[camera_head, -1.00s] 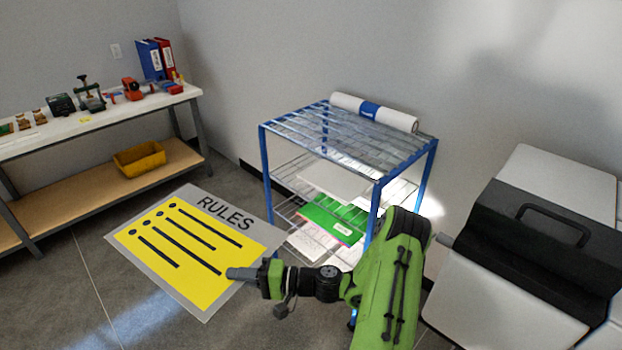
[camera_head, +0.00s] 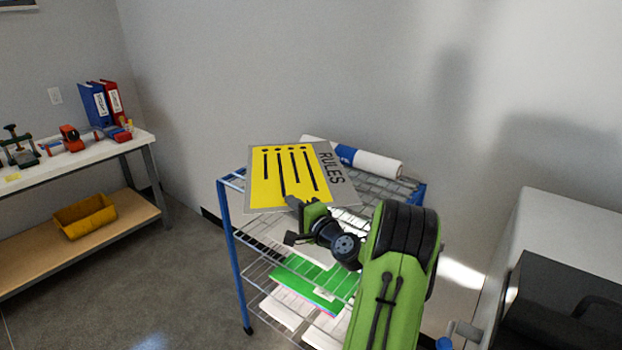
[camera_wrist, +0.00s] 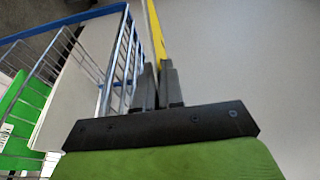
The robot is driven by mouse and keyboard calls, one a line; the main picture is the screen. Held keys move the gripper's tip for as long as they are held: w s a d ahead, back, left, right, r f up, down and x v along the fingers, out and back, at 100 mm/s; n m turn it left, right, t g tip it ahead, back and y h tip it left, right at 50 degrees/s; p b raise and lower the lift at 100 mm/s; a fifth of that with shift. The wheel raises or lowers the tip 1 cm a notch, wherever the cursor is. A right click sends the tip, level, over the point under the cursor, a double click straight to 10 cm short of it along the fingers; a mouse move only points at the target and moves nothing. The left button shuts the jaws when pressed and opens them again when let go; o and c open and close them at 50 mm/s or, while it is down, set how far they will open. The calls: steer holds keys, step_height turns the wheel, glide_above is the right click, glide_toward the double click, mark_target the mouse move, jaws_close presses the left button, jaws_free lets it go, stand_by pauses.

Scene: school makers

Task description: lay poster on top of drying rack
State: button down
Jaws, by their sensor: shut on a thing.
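The poster (camera_head: 266,182) is a yellow sheet with a grey border, black lines and the word RULES. In the head view it is over the left part of the drying rack's top. My gripper (camera_head: 296,204) is shut on the poster's near edge. In the wrist view the poster (camera_wrist: 154,32) shows edge-on between the fingers (camera_wrist: 157,84), beside the rack's top wires. The blue-framed drying rack (camera_head: 228,232) also fills the left of the wrist view (camera_wrist: 66,22). I cannot tell whether the poster touches the rack's top.
A white roll with a blue band (camera_head: 372,163) lies along the back of the rack's top. Papers and a green sheet (camera_head: 306,284) lie on the lower shelves. A workbench (camera_head: 140,150) stands left, a black-and-white machine (camera_head: 560,300) right. Grey floor is clear left of the rack.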

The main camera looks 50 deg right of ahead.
step_height(320, 180, down, 10)
steer(key=b, duration=0.3)
steer(key=shift+d+r, duration=0.2)
steer(key=shift+r, duration=0.05)
steer(key=shift+b, duration=0.3)
steer(key=shift+f, duration=0.15)
steer(key=c, duration=1.3)
jaws_free()
steer(key=shift+o, duration=0.2)
